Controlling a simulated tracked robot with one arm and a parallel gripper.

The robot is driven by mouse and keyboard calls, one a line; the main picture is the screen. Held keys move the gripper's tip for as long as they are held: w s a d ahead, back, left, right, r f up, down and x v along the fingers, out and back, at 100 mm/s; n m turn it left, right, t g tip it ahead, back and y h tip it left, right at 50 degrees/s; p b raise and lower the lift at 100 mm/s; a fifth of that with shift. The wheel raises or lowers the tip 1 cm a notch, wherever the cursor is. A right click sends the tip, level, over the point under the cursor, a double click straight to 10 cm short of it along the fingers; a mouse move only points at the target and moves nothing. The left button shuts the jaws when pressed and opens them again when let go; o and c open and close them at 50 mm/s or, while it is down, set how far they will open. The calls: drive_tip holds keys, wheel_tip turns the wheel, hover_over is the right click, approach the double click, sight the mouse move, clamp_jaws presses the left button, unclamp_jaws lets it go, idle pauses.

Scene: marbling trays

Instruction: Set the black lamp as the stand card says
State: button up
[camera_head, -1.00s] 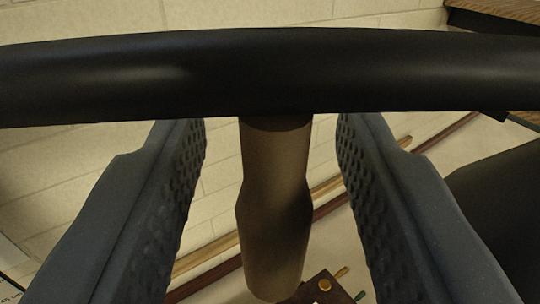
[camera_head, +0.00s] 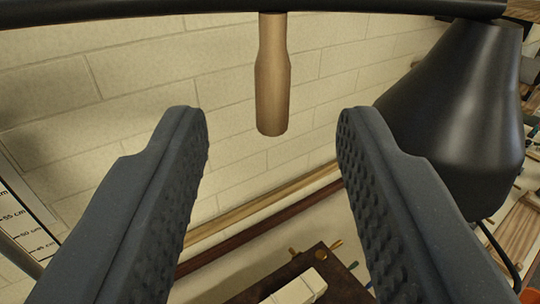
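The black lamp shows as a dark arm bar (camera_head: 180,16) across the top of the view and a black cone-shaped shade (camera_head: 455,110) at the right. A pale wooden handle (camera_head: 272,85) hangs down from the bar. My gripper (camera_head: 272,125) is open, with one dark ribbed finger on each side of the picture. The handle shows in the gap between the fingertips, apart from both fingers and mostly above them in the picture. The right finger overlaps the shade's lower left edge in the view. No stand card can be made out with certainty.
A white scale (camera_head: 28,232) marked in centimetres stands at the left edge. A pale block wall (camera_head: 210,70) is behind. Two wooden rails (camera_head: 255,215) run along its foot. A dark brown board (camera_head: 335,280) with pegs and a pale block lies below. Wooden things crowd the right edge.

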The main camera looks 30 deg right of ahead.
drive_tip(key=v, duration=0.3)
drive_tip(key=shift+s+a, duration=0.15)
drive_tip(key=shift+s, duration=0.05)
drive_tip(key=s+d+f+n+y, duration=0.2)
drive_tip(key=d+f+n+y, duration=0.1)
drive_tip(key=d, duration=0.3)
drive_tip(key=s+d+f+n+y, duration=0.1)
drive_tip(key=d+f+n+y, duration=0.2)
drive_tip(key=d, duration=0.3)
drive_tip(key=s+f+y+b, duration=0.2)
drive_tip(key=f+b, duration=0.1)
drive_tip(key=f, duration=0.3)
drive_tip(key=s+f+n+y+b, duration=0.1)
drive_tip(key=s+f+y+b, duration=0.1)
drive_tip(key=f, duration=0.5)
drive_tip(key=shift+s+a+t+b, duration=0.2)
drive_tip(key=shift+a+t+b, duration=0.1)
drive_tip(key=shift+b, duration=0.5)
